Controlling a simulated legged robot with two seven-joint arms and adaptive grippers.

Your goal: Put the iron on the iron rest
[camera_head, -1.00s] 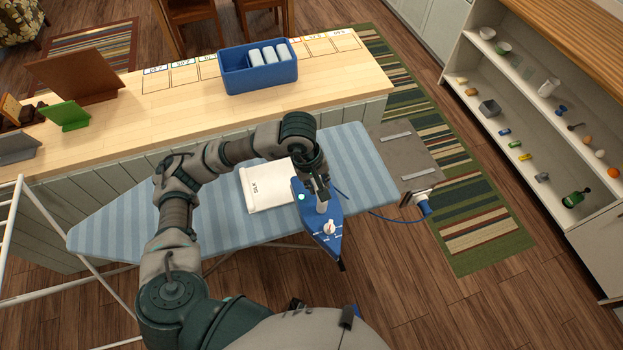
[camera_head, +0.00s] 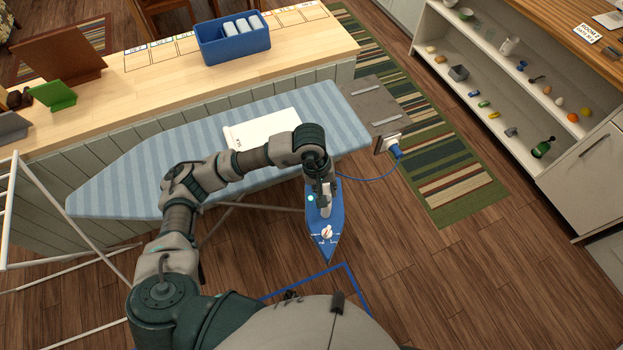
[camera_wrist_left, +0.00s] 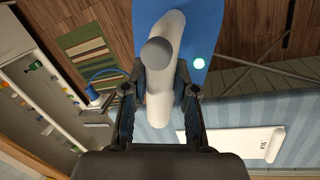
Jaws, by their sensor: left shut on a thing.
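The blue iron (camera_head: 324,222) with a white handle is held by my left gripper (camera_head: 323,192). The iron hangs past the near edge of the striped ironing board (camera_head: 140,178), over the floor, its nose towards me. In the left wrist view, the fingers of my left gripper (camera_wrist_left: 160,95) close around the white handle (camera_wrist_left: 165,75); a green-white light shows on the blue body (camera_wrist_left: 215,30). The iron rest, a grey plate with two metal strips (camera_head: 376,104), is at the right end of the board, apart from the iron. My right gripper is not in view.
A white folded cloth (camera_head: 262,130) lies on the board. A blue cord runs from a plug (camera_head: 395,150) by the rest. A wooden counter (camera_head: 150,95) with a blue bin (camera_head: 233,42) stands behind; a shelf (camera_head: 520,75) stands right. A white rack (camera_head: 35,210) is at the left.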

